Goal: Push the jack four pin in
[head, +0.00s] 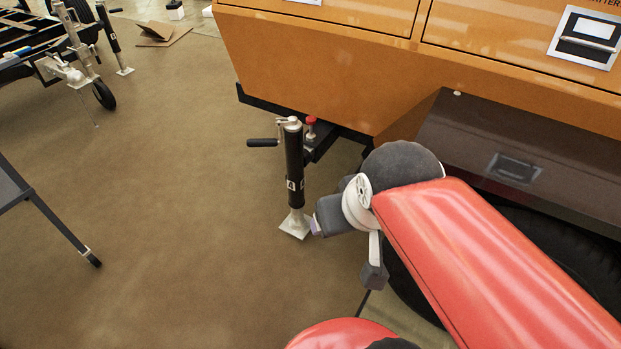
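A black jack (294,170) with a white label, perhaps reading 4, stands upright beside the orange tower body in the head view. Its pale square foot (295,224) is at the floor, and its crank handle (262,142) points left. A small red-topped knob (311,121) sits just right of the jack's top, by the black bracket; it may be the pin, but I cannot tell how far in it is. My gripper (316,228) is low, just right of the jack's foot. It is mostly hidden by my own wrist, so its fingers and any contact are unclear.
The orange body (330,75) and dark fender box (520,165) with a latch bound the right side. A dark-topped table (12,190) stands at left. A trailer with another jack (108,38) is at upper left. Open brown floor (170,200) lies left of the jack.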

